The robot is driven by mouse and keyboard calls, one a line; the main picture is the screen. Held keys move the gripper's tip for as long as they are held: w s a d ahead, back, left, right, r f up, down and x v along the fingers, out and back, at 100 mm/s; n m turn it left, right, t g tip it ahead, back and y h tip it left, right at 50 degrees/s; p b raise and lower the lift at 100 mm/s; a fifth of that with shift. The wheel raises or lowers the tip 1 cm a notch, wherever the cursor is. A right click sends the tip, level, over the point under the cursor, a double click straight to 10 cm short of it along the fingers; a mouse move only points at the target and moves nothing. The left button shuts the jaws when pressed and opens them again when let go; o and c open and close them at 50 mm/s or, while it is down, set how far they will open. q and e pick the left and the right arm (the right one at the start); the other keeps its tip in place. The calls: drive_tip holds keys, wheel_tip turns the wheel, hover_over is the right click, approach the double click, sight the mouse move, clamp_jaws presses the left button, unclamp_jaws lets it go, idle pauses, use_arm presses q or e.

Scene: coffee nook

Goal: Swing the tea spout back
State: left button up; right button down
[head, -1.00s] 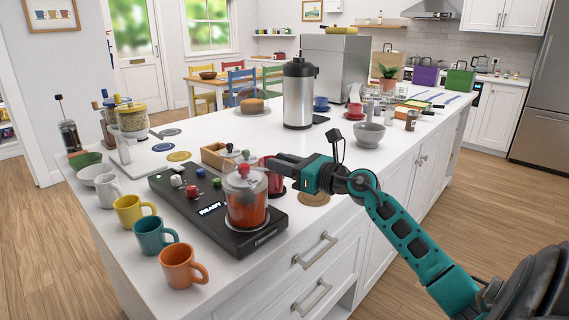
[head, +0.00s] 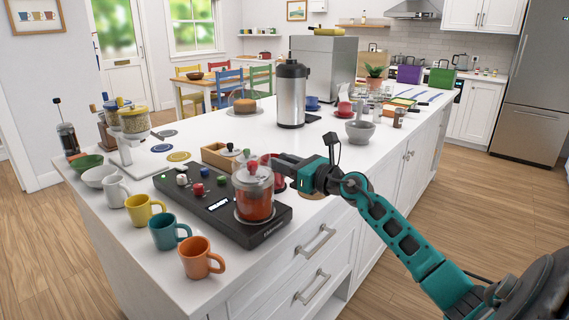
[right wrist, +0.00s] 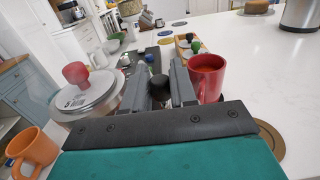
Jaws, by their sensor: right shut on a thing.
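A glass jar of red tea (head: 254,203) with a steel lid and red knob stands on the black brewing base (head: 262,232). My right gripper (head: 281,163) reaches in from the right just behind the jar. In the right wrist view its grey fingers are closed around a small black knob (right wrist: 158,88), between the jar lid (right wrist: 88,98) and a red mug (right wrist: 207,75). The spout itself is hidden or not clearly made out; I cannot tell how the knob joins it. My left gripper is not in view.
White, yellow, teal and orange mugs (head: 201,258) line the counter's left edge. A wooden box (head: 220,155) stands behind the base. A steel flask (head: 291,95) and grey bowl (head: 360,131) stand farther back. The white countertop (head: 325,150) between them is mostly clear.

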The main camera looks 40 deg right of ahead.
drive_tip(key=c, duration=1)
unclamp_jaws()
drive_tip(key=shift+c, duration=0.2)
drive_tip(key=shift+s, duration=0.15)
drive_tip(key=s+d+b, duration=0.1)
drive_tip(key=s+d, duration=0.1)
drive_tip(key=s, duration=1)
drive_tip(key=shift+s+b, duration=0.25)
drive_tip(key=shift+b, duration=0.05)
